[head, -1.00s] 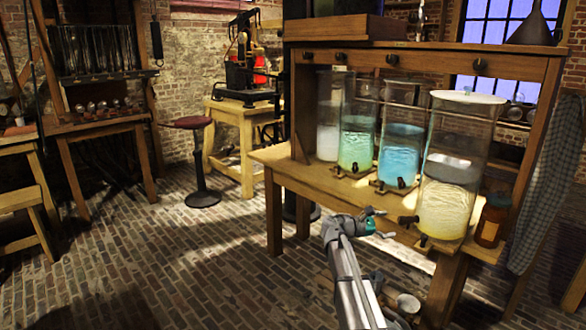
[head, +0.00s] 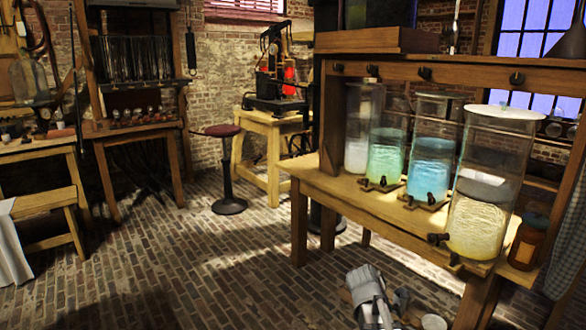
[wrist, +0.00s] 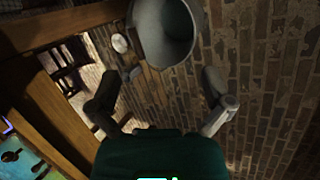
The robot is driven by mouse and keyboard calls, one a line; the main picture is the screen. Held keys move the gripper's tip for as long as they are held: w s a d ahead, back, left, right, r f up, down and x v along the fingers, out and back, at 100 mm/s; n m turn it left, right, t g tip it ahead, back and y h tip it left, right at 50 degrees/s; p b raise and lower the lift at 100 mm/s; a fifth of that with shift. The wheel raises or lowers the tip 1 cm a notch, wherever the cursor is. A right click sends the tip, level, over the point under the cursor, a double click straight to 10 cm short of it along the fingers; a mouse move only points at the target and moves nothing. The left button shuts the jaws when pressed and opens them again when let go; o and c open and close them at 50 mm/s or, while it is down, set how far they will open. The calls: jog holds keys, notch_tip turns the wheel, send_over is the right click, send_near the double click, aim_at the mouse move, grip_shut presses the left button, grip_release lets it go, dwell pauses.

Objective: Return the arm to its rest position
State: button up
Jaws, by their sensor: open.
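My arm (head: 369,296) shows at the bottom of the head view, low in front of the wooden bench (head: 345,193). My gripper does not show clearly there. In the wrist view my gripper (wrist: 170,77) has its two dark fingers spread wide, with nothing between them. Beyond the fingertips a grey open vessel (wrist: 165,52) stands over the brick floor (wrist: 265,90). The glass jars on the bench include a green one (head: 387,158), a blue one (head: 431,172) and a large pale yellow one (head: 478,222).
A brown bottle (head: 527,244) stands to the right of the jars. A red stool (head: 229,188) and a small wooden table (head: 262,143) stand farther back. The floor left of the bench is clear. A workbench (head: 42,150) stands at the far left.

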jog(key=s+a+f+m+y, duration=0.2)
jog(key=s+a+m+y, duration=0.3)
jog(key=s+a, duration=0.45)
notch_tip(320, 180, up, 33)
jog(key=w+p, duration=0.1)
jog(key=p, duration=3.2)
jog(key=shift+n+y, duration=0.4)
jog(key=shift+a, duration=0.1)
